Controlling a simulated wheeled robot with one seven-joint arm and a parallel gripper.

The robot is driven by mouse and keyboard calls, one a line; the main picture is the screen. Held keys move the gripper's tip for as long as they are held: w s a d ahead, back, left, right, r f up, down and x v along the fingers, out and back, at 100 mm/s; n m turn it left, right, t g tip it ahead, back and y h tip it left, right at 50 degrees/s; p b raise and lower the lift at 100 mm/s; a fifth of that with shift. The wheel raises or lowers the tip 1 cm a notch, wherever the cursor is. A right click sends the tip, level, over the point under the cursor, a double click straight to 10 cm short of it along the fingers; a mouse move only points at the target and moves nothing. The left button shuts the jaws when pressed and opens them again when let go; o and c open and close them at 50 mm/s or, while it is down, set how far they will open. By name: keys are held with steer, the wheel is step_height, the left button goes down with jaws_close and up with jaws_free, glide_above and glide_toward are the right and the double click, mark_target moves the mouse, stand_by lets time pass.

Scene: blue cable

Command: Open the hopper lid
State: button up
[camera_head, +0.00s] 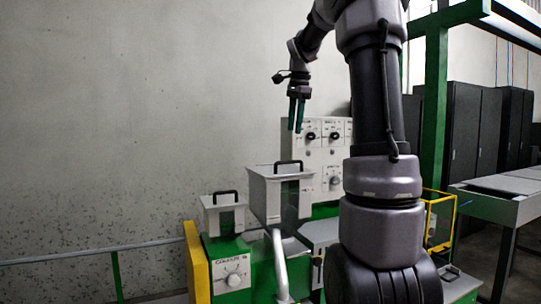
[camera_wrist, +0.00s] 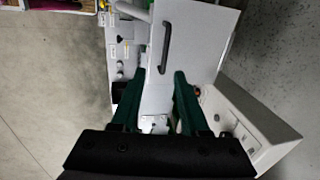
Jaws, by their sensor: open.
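The larger grey hopper (camera_head: 268,200) stands on the green machine with its lid (camera_head: 262,171) closed on top. A black bar handle (camera_head: 289,163) rises from the lid. In the wrist view the pale lid (camera_wrist: 195,50) lies below, with its dark handle (camera_wrist: 165,47) running lengthwise ahead of the fingertips. My gripper (camera_head: 297,128) is open, pointing down above the hopper and apart from the handle. Its two green fingers (camera_wrist: 159,73) show in the wrist view with nothing held between them.
A smaller hopper (camera_head: 222,216) with its own black handle stands at the left. A white control panel (camera_head: 333,158) with knobs rises behind the large hopper. A bent grey pipe (camera_head: 279,265) stands in front. A green frame post (camera_head: 433,110) is at the right.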

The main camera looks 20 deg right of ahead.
mark_target(290, 162)
steer(key=x, duration=0.7)
steer(key=w+x, duration=0.1)
steer(key=x, duration=0.3)
steer(key=shift+w, duration=0.1)
steer(key=shift+r, duration=0.1)
jaws_close()
stand_by(1.1)
